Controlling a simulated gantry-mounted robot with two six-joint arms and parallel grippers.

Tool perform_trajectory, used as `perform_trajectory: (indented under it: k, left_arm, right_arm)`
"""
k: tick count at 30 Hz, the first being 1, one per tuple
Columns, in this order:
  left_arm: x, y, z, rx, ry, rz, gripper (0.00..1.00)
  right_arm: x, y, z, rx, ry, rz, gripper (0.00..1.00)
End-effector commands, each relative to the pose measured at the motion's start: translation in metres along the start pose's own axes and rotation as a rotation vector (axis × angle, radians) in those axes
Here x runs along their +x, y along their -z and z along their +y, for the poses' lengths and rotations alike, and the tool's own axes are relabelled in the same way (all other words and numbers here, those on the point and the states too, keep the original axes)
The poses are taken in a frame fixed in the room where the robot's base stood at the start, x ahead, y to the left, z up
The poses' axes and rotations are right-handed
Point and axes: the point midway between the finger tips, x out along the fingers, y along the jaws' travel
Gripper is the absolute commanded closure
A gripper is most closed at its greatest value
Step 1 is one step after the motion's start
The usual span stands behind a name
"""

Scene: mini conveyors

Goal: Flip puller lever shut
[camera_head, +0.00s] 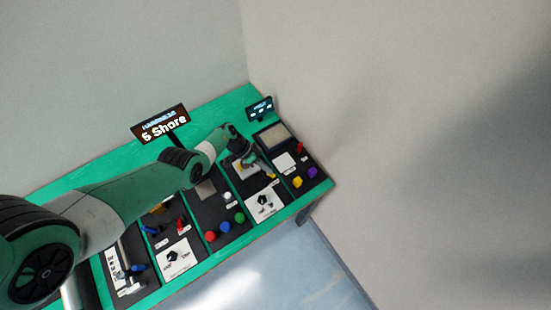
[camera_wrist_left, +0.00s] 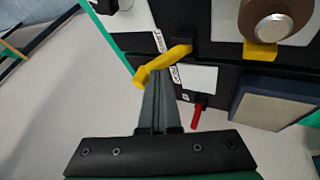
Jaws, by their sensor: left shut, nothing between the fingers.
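A yellow lever (camera_wrist_left: 164,63) shows in the left wrist view, with a rounded end at its lower left and its other end at a black mount. I cannot read its label clearly enough to confirm it is the puller lever. My left gripper (camera_wrist_left: 159,76) is shut and empty, its fingertips right at the lever's near side; I cannot tell if they touch it. In the head view my left gripper (camera_head: 257,164) is over the black panels at the right part of the table, where the lever is too small to make out surely.
The green table (camera_head: 108,165) carries several black panels. A red lever (camera_wrist_left: 197,117) and a grey pad (camera_wrist_left: 266,103) are near the gripper. Red (camera_head: 211,236), blue (camera_head: 240,217) and green buttons sit in front. A sign (camera_head: 160,124) and a small display (camera_head: 260,108) stand behind.

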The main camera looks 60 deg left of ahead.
Motion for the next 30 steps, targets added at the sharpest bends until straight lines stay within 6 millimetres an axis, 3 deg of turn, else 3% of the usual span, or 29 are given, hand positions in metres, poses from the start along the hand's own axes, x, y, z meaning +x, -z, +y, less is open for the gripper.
perform_trajectory:
  k: [10,21,30]
  left_arm:
    - [0.004,-0.002,0.003,-0.002,0.001,0.001,1.00]
    - [0.003,-0.005,-0.012,-0.003,0.001,0.001,1.00]
    - [0.002,-0.005,-0.012,-0.002,0.001,0.001,1.00]
  right_arm:
    - [0.002,0.001,0.000,0.000,0.000,-0.001,0.50]
    - [-0.010,-0.009,0.000,0.000,0.000,-0.001,0.50]
    - [-0.009,-0.009,0.000,0.000,0.000,0.000,0.50]
